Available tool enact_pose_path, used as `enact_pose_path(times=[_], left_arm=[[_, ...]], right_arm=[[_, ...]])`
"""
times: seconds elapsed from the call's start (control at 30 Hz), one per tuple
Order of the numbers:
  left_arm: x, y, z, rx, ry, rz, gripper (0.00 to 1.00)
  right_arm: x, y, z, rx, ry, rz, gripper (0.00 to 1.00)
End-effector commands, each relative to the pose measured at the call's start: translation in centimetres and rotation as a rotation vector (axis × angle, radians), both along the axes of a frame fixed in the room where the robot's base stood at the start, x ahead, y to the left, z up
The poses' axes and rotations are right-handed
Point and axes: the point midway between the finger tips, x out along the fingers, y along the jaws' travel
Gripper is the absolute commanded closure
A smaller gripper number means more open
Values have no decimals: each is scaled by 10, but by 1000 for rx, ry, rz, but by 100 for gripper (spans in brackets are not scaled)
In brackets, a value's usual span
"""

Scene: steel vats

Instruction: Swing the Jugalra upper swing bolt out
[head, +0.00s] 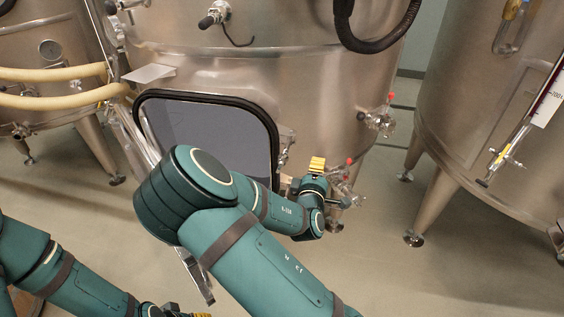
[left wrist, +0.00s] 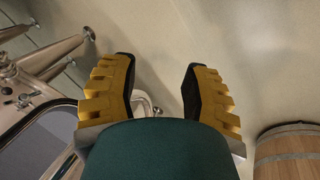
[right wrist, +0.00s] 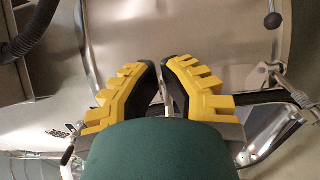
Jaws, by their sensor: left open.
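The vat's rectangular manway door (head: 215,135) has a black rim and a dark pane. Small metal fittings (head: 287,143) sit at its right edge; I cannot make out each bolt there. My right gripper (head: 317,165) is just right of that edge. In the right wrist view its yellow fingers (right wrist: 162,85) are nearly together, with a thin metal piece, apparently the upper swing bolt (right wrist: 167,92), between them, mostly hidden. My left gripper (head: 186,313) is low at the picture's bottom edge. In the left wrist view its fingers (left wrist: 159,85) are apart and empty.
Valves with red handles (head: 380,118) stick out of the vat close to the right gripper. Another vat (head: 490,100) stands at the right, and one with pale hoses (head: 60,85) at the left. A wooden barrel (left wrist: 288,150) is beside the left gripper. Floor at the lower right is clear.

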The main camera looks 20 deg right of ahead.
Motion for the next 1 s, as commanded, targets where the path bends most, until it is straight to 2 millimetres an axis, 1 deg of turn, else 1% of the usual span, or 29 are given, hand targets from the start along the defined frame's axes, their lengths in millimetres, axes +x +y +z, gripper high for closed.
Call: enact_pose_path(times=[0.7,0.8,1.0], left_arm=[[0,0,2,0,0,0,53],[0,0,2,0,0,0,53],[0,0,2,0,0,0,53]], right_arm=[[-53,36,0,-1,1,0,100],[-56,38,0,-1,1,1,100],[-57,38,0,-1,1,0,100]])
